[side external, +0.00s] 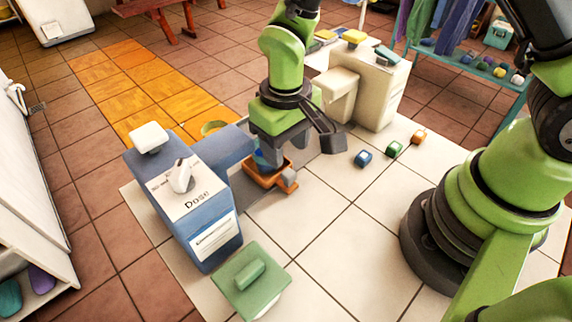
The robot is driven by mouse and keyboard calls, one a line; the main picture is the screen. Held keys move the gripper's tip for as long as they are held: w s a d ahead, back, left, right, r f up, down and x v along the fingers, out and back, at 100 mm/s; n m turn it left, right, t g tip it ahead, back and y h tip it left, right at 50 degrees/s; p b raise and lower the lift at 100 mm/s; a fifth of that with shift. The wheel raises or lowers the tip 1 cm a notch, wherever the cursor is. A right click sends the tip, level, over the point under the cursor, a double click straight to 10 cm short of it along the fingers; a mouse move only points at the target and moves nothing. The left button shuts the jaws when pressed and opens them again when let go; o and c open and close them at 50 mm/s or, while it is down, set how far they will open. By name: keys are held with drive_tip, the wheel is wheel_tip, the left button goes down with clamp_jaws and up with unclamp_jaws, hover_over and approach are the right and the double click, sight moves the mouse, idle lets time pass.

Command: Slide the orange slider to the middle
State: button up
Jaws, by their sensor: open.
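An orange tray-like piece (258,180) with a short handle (289,184) sits low on the tiles beside the blue "Dose" machine (190,200); it looks like the orange slider. A blue item (264,160) stands in or just behind it, partly hidden. My gripper (297,148) is open, pointing down just above and behind the orange piece. Its near parts overlap the blue item in view, and I cannot tell whether it touches anything. The slider's track and its middle position cannot be made out.
A cream machine (375,95) stands behind my gripper to the right. A green plate with a grip (245,285) lies in front. The tiles at centre right are clear.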

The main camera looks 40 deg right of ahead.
sight(286, 171)
wheel_tip(286, 171, down, 6)
drive_tip(key=shift+r, duration=0.25)
